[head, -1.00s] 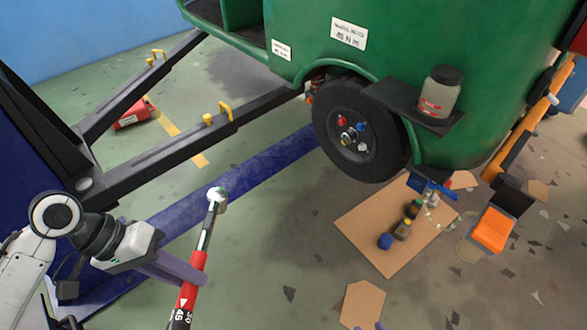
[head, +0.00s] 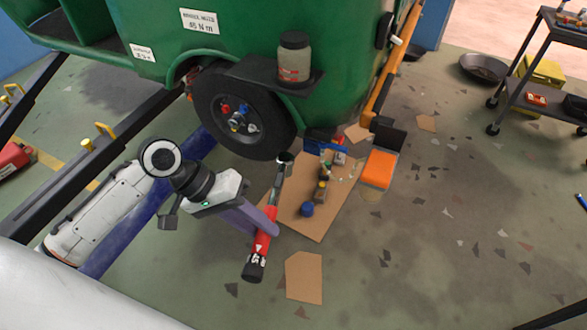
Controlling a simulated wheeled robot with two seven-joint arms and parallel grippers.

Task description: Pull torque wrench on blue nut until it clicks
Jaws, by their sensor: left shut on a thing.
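The torque wrench (head: 264,238), with a red and black handle, is in my left gripper (head: 268,226), which is shut around its handle. The wrench stands steeply, with its silver socket head (head: 284,159) up, just right of and below the wheel (head: 258,138). The socket appears apart from the wheel nuts. The blue nut (head: 246,108) sits on the upper right of the wheel hub, near a red nut (head: 225,108) and a pale one (head: 252,127). The wheel is on the green rickshaw (head: 335,85). My right gripper is out of view.
A cardboard sheet (head: 313,229) with small bottles and a blue cap lies on the floor below the wheel. An orange-topped box (head: 377,169) stands beside it. A jar (head: 294,62) sits on the black shelf (head: 258,71). The floor at right is open before a cart (head: 540,75).

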